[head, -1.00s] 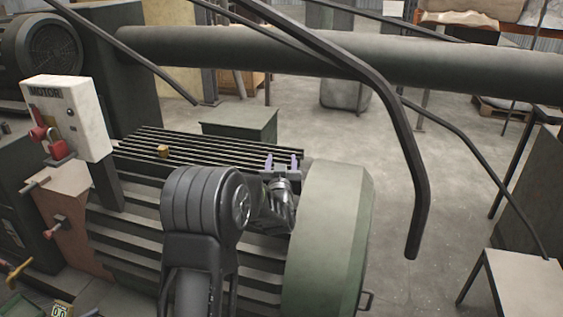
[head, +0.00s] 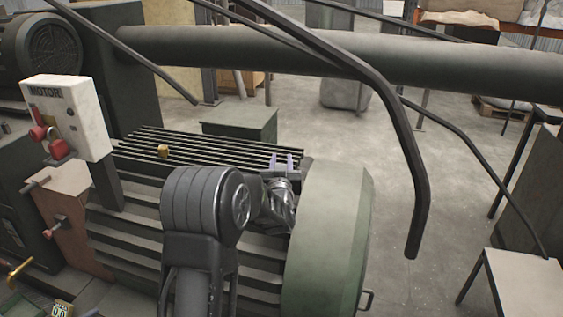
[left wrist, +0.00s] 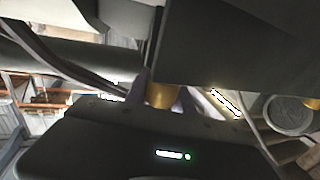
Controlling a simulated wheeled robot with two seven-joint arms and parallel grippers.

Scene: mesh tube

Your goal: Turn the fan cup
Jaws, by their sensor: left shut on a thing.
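A brass fan cup (left wrist: 162,95) shows in the left wrist view between the two purple fingers of my left gripper (left wrist: 160,92), which is shut on it. In the head view my left gripper (head: 282,160) is near the right end of the ribbed motor housing (head: 130,240), beside the rounded green end cover (head: 330,235). The cup it holds cannot be made out there. My right gripper is in neither view.
Another brass cup (head: 163,151) sits on the ribbed top, left of my gripper. A motor switch box (head: 68,118) stands at the left. A thick pipe (head: 330,55) and a bent dark bar (head: 405,150) cross above and to the right.

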